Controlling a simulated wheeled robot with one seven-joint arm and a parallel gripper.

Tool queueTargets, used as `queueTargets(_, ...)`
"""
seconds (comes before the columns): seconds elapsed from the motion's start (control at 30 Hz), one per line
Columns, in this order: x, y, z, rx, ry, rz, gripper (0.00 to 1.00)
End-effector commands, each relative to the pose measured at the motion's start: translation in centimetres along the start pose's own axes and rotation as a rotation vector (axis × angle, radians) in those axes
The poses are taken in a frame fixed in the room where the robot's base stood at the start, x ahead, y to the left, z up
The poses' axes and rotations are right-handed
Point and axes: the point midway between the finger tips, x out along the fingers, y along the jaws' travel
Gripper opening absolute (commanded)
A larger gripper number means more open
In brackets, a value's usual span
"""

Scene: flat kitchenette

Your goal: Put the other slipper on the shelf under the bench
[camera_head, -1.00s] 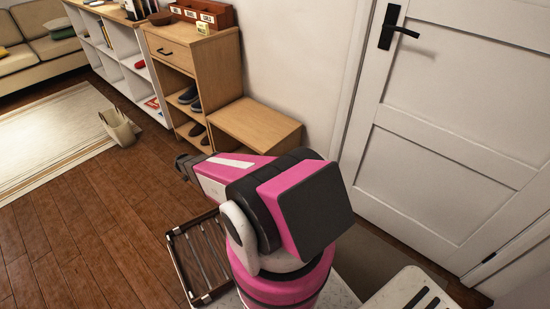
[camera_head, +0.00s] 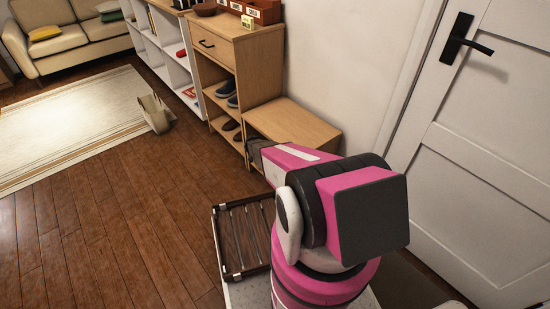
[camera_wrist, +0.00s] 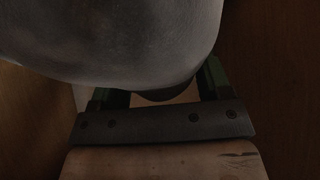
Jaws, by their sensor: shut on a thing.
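The low wooden bench (camera_head: 291,122) stands against the wall beside the tall cabinet. My arm covers most of its front, so the shelf under it is hidden. My gripper (camera_head: 253,153) is in front of the bench, low down, partly hidden by my arm. In the wrist view my gripper (camera_wrist: 158,88) is shut on a smooth grey thing (camera_wrist: 110,35), which looks like the slipper. It fills the upper part of that view, so its full shape cannot be told. The other slipper is not seen in the head view.
The tall wooden cabinet (camera_head: 242,52) holds dark blue shoes (camera_head: 228,90) and brown shoes (camera_head: 231,127). A beige bag (camera_head: 156,113) stands by the rug (camera_head: 75,120). A white door (camera_head: 485,150) is at the right. The wooden floor at left is clear.

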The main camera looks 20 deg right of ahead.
Motion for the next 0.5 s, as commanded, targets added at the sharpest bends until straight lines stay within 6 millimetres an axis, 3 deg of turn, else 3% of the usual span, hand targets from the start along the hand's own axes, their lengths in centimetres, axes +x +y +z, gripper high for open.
queueTargets(0.1,2.1,0.2,-0.4,0.001,0.0,0.001,0.47)
queueTargets(0.27,3.0,0.5,-0.7,0.0,0.0,0.0,0.47)
queueTargets(0.5,4.8,0.4,1.0,-0.002,0.0,-0.002,0.47)
